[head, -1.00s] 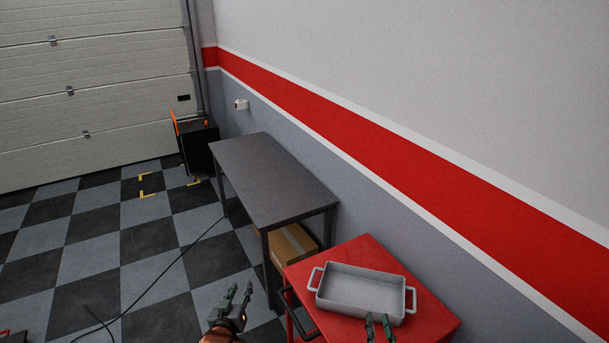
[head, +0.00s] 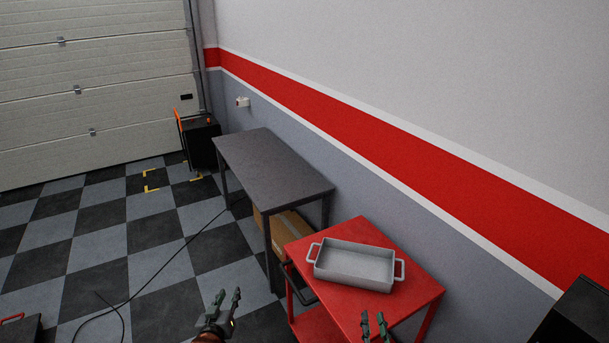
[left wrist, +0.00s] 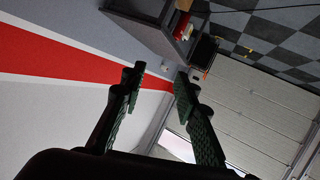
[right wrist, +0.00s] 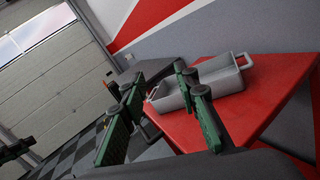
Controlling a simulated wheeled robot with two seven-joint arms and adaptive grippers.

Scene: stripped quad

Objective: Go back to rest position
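My left gripper (head: 228,294) is at the bottom of the head view, over the checkered floor left of the red cart (head: 350,312). In the left wrist view its fingers (left wrist: 158,78) stand apart with nothing between them. My right gripper (head: 372,317) is at the bottom edge of the head view, in front of the cart and below the grey tray (head: 354,264). In the right wrist view its fingers (right wrist: 157,78) are apart and empty. The tray rests on the cart top, with its two handles free; it also shows beyond the right fingers (right wrist: 218,80).
A dark grey table (head: 268,168) stands behind the cart along the wall, with a cardboard box (head: 287,232) under it. A black cabinet (head: 201,146) is farther back. A dark object (head: 580,315) is at lower right.

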